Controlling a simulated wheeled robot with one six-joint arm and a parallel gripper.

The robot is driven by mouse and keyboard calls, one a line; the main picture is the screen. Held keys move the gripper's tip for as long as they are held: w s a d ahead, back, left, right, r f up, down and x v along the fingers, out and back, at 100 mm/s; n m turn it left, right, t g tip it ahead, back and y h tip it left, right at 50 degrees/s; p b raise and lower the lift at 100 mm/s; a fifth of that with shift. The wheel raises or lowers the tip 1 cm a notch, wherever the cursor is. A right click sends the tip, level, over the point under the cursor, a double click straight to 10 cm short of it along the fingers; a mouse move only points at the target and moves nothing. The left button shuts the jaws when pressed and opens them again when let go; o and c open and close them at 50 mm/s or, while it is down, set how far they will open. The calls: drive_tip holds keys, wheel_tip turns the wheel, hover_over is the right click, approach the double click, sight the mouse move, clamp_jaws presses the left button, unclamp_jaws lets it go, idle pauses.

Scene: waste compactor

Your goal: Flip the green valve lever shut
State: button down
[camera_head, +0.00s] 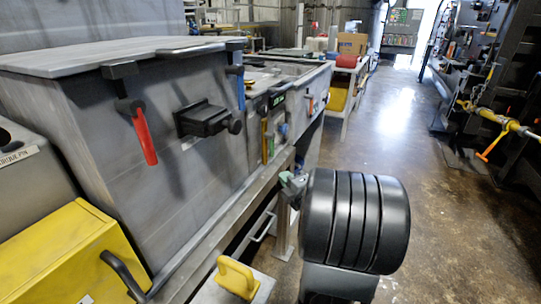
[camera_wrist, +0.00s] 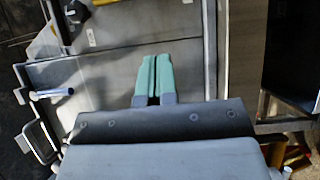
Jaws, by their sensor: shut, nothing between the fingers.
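A small green lever (camera_head: 271,147) hangs on the front of the grey machine, beside a yellow-orange handle (camera_head: 264,135). It is small in the head view, and its exact angle is hard to tell. I cannot make it out in the wrist view. My gripper (camera_head: 288,180) is at the machine's front edge, below and right of the lever and apart from it, partly hidden by my dark arm link. In the wrist view my gripper (camera_wrist: 153,62) shows two teal fingers shut together with nothing between them, in front of a grey panel.
The grey machine (camera_head: 80,105) carries a red handle (camera_head: 144,140), a blue handle (camera_head: 240,90) and a dark protruding block (camera_head: 205,120). A yellow box (camera_head: 70,255) stands at the lower left. Yellow piping (camera_head: 500,120) runs at the right. The floor aisle (camera_head: 400,130) is clear.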

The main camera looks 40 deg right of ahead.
drive_tip(key=shift+w+d, duration=0.1)
drive_tip(key=w+d, duration=0.4)
drive_tip(key=w, duration=0.8)
drive_tip(key=shift+w, duration=0.15)
drive_tip(key=shift+r, duration=0.1)
drive_tip(key=shift+b, duration=0.3)
drive_tip(key=shift+d+f+n+b, duration=0.2)
drive_tip(key=shift+f+n+b, duration=0.1)
drive_tip(key=shift+b, duration=0.55)
